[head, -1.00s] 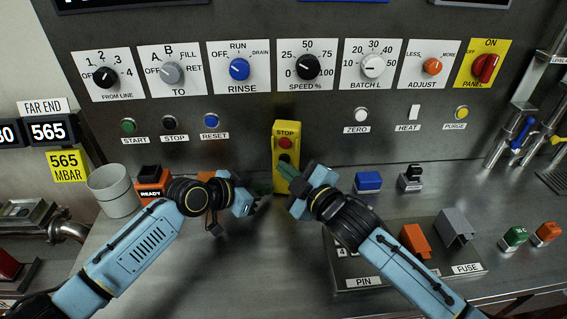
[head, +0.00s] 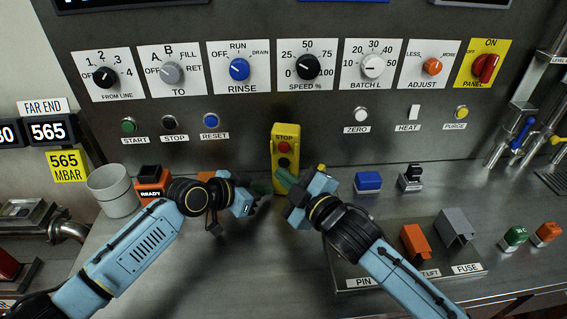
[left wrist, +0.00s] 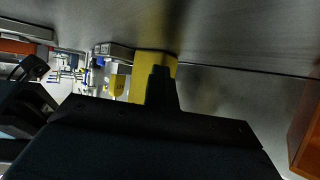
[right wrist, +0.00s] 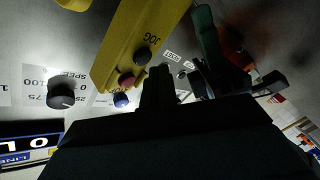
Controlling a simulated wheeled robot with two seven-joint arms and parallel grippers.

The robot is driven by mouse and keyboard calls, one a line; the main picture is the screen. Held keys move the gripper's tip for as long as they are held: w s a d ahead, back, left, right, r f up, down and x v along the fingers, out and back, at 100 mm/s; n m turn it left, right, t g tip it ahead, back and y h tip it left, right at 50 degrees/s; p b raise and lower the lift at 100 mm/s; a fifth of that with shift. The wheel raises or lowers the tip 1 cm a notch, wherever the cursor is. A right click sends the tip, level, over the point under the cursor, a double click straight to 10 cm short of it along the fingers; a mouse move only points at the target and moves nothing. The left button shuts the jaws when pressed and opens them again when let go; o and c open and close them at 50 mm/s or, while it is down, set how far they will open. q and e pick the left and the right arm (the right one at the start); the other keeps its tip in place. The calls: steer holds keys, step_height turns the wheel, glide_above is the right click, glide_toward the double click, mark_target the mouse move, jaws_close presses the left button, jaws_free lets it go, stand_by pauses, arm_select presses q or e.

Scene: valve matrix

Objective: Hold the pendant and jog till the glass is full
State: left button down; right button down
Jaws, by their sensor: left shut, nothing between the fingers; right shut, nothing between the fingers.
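The yellow pendant (head: 287,134) stands upright against the base of the panel, with a red button (head: 285,146) labelled STOP and a black button (head: 284,162) below it. The right wrist view shows its yellow body (right wrist: 135,40) with the word JOG beside a black button (right wrist: 143,57). My left gripper (head: 262,192) is shut and empty at the left of the pendant's lower part. My right gripper (head: 284,180) is shut and empty, its tips in front of the pendant just below the black button. Contact cannot be told. I cannot make out a glass.
A grey cup (head: 113,192) stands at the left beside an orange READY block (head: 152,188). A blue block (head: 368,182) and a black block (head: 411,178) sit right of the pendant. A plate with orange (head: 414,240) and grey (head: 455,226) covers lies nearer. The front middle counter is clear.

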steer(key=shift+s+a, duration=0.2)
steer(key=shift+s, duration=0.6)
steer(key=shift+s+a, duration=0.2)
steer(key=shift+s, duration=0.6)
steer(key=shift+s+a, duration=0.2)
steer(key=shift+s, duration=0.6)
steer(key=shift+s, duration=0.1)
stand_by(1.2)
steer(key=s, duration=0.1)
steer(key=s+a, duration=0.1)
steer(key=s, duration=0.1)
steer(key=shift+s, duration=0.25)
steer(key=w+d, duration=0.2)
steer(key=w, duration=0.6)
steer(key=shift+w+d, duration=0.15)
steer(key=shift+w, duration=0.15)
steer(key=shift+w, duration=0.1)
stand_by(1.9)
steer(key=shift+w+d, duration=0.1)
steer(key=shift+w, duration=0.2)
stand_by(0.4)
